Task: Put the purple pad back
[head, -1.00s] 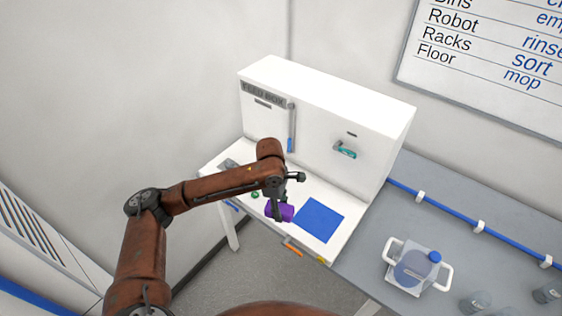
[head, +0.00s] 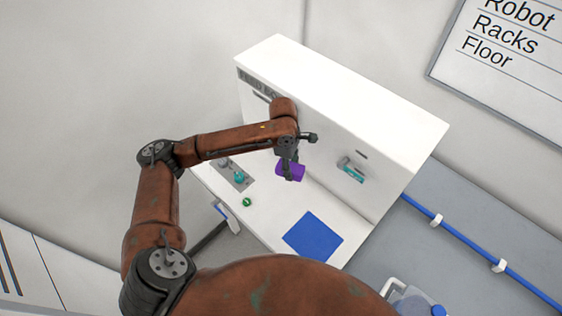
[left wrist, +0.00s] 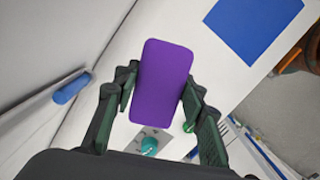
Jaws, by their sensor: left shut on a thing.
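The purple pad (head: 291,172) is a rounded block held by my left gripper (head: 288,166) over the white bench, near its upright back panel. In the left wrist view the pad (left wrist: 164,80) stands between the two dark green fingers (left wrist: 157,95), which press on its sides. The bench surface shows beyond it, and the pad looks clear of it. My right gripper is not in view.
A blue square mat (head: 313,236) lies on the bench (head: 268,222). A grey plate (head: 226,165) with a teal piece (head: 239,178) and a green ball-like piece (head: 247,202) are at the left. A teal item (head: 351,172) is on the back panel (head: 325,150).

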